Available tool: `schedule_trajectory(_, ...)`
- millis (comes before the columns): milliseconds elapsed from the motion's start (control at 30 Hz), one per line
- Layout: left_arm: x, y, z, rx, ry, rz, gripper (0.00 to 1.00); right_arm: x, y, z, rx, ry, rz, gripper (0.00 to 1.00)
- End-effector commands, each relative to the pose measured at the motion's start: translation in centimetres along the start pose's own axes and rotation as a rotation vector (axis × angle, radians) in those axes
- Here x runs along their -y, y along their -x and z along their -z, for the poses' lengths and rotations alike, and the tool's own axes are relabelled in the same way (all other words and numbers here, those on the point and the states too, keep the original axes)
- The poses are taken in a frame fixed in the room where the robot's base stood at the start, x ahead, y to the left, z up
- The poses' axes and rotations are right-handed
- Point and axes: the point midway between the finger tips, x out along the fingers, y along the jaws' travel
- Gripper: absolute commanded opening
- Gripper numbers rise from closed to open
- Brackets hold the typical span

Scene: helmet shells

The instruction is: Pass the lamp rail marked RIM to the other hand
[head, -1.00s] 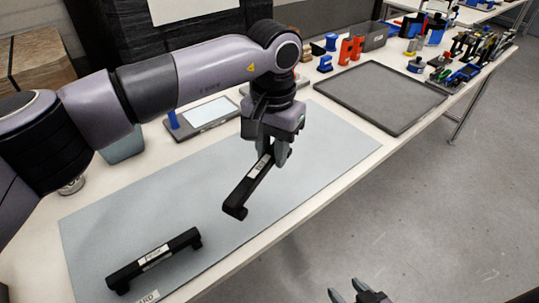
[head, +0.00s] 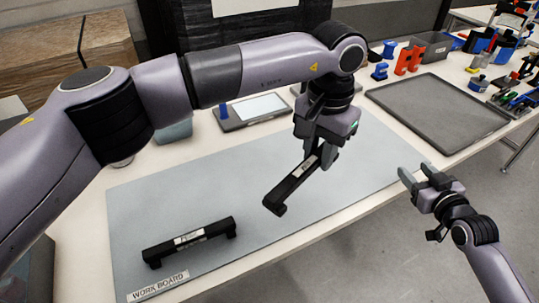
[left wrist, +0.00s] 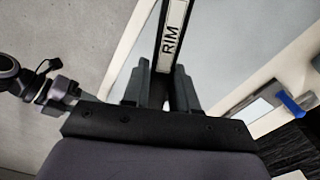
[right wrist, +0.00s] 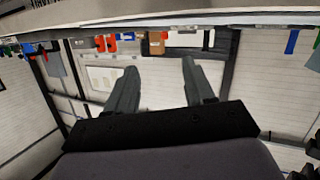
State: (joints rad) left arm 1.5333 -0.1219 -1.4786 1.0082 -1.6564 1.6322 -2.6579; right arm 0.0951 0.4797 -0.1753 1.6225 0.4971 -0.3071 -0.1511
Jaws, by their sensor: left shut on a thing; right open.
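The lamp rail marked RIM (head: 292,186) is a black bar with a white label, held tilted above the work board. Its label reads RIM in the left wrist view (left wrist: 172,35). My left gripper (head: 320,158) is shut on its upper end; the lower end hangs free toward the front left. My right gripper (head: 417,178) is open and empty, to the right of the rail and apart from it, near the table's front edge. It also shows open in the right wrist view (right wrist: 158,85). A second black rail (head: 190,239) with a white label lies on the board.
The grey work board (head: 240,205) has free room around the second rail. A dark empty tray (head: 437,110) lies at the right. A small device with a pale panel (head: 258,107) stands behind the board. Red and blue parts (head: 408,60) stand at the back.

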Motion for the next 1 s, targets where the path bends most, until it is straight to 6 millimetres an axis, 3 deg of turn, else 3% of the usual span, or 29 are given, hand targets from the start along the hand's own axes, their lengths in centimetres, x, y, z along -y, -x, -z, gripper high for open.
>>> schedule_trajectory(33, 0.0, 0.0, 0.0, 0.0, 0.0, 0.0, 0.0, 0.8, -1.2, 1.9, -0.02, -0.007, 0.027, 0.53)
schedule_trajectory(200, 0.0, 0.0, 0.0, 0.0, 0.0, 0.0, 0.0, 4.2, -4.2, 7.7, -0.069, -0.016, 0.135, 0.53)
schedule_trajectory(500, 0.0, 0.0, 0.0, 0.0, 0.0, 0.0, 0.0, 10.9, -6.9, 19.2, -0.172, 0.038, 0.357, 0.53)
schedule_trajectory(767, 0.0, 0.0, 0.0, 0.0, 0.0, 0.0, 0.0, 17.1, -6.2, 29.6, -0.274, 0.152, 0.561, 0.53)
schedule_trajectory(1000, 0.0, 0.0, 0.0, 0.0, 0.0, 0.0, 0.0, 22.7, -3.0, 38.4, -0.374, 0.309, 0.745, 0.53)
